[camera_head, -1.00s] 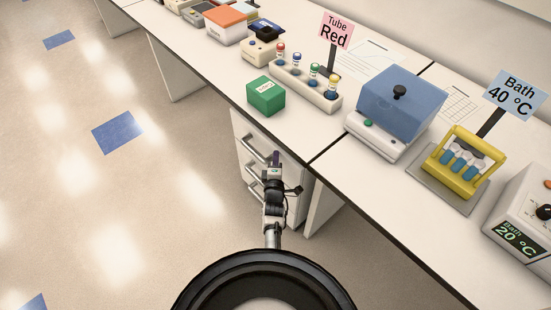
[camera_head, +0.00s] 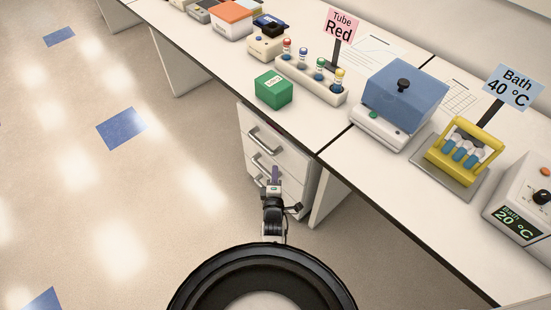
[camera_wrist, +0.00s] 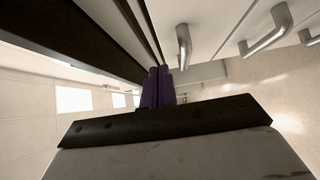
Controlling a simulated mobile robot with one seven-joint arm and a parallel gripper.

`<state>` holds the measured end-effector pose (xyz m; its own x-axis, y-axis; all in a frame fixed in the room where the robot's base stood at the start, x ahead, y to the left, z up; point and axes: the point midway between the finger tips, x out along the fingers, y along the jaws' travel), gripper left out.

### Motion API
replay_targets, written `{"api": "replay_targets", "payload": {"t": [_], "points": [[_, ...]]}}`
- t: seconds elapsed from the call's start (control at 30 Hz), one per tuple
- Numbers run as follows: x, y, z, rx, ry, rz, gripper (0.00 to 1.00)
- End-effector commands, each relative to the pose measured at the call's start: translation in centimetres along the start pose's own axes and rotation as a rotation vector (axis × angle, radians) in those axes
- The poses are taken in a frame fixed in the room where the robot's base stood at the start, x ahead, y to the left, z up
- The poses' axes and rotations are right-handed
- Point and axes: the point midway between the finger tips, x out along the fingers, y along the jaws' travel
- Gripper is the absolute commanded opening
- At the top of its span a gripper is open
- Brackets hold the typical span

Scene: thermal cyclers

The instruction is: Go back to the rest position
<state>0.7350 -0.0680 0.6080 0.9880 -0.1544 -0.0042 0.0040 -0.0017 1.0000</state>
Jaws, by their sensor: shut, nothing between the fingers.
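My gripper (camera_head: 275,174) is in the head view, in front of the drawer unit and off the bench's front edge. Its dark purple fingers are shut together with nothing between them. In the wrist view the shut fingers (camera_wrist: 158,86) point along the bench front, near the drawer handles. My arm is drawn in close to my body, and its lower links are hidden behind my own round dark top. No object is in my gripper.
The drawer unit (camera_head: 290,150) with metal handles (camera_head: 263,141) is close to my gripper. On the bench (camera_head: 345,170) stand a green box (camera_head: 273,90), a tube rack (camera_head: 312,82), a blue-lidded device (camera_head: 404,92) and a yellow rack (camera_head: 462,152). Open floor (camera_head: 150,200) lies left.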

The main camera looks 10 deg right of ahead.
Motion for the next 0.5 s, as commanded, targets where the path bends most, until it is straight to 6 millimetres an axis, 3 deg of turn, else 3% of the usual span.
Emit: {"api": "replay_targets", "payload": {"t": [0.2,0.5], "points": [[-2.4,0.0,-0.1,-0.001,0.001,0.0,0.0],[-2.7,-0.1,-0.1,-0.001,0.001,0.0,0.0]]}}
